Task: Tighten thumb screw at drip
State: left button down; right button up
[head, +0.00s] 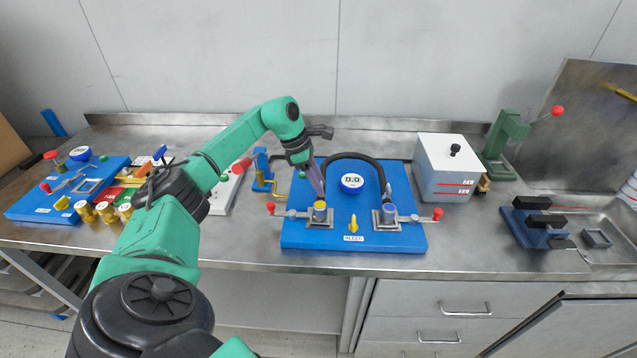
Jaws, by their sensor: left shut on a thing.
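A blue test board (405,240) lies on the bench with a round gauge (352,182) reading 0.0. A yellow thumb screw (353,225) stands near its front edge, behind a white label. A yellow-topped port (320,206) is on the left and a blue-topped port (389,211) on the right, each with a red-knobbed lever. A black hose (355,155) arches between them. My left gripper (320,190) points down just above the yellow-topped port, apart from the thumb screw. It is shut on what looks like the hose's left end, mostly hidden by the fingers. No drip is visible.
A white-topped box (445,168) and a green press (505,140) stand right of the board. A blue block with black parts (540,225) sits by the sink. Another blue board (40,205) and several brass fittings are at left.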

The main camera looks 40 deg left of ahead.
pick_arm(q)
jog(key=shift+r, duration=0.1)
dwell(0.4)
jog(key=shift+c, duration=2.2)
grip_release()
jog(key=shift+a+r, duration=0.1)
jog(key=shift+r, duration=0.15)
jog(key=v, duration=1.4)
jog(key=shift+b, duration=0.45)
jog(key=shift+s+f, duration=0.1)
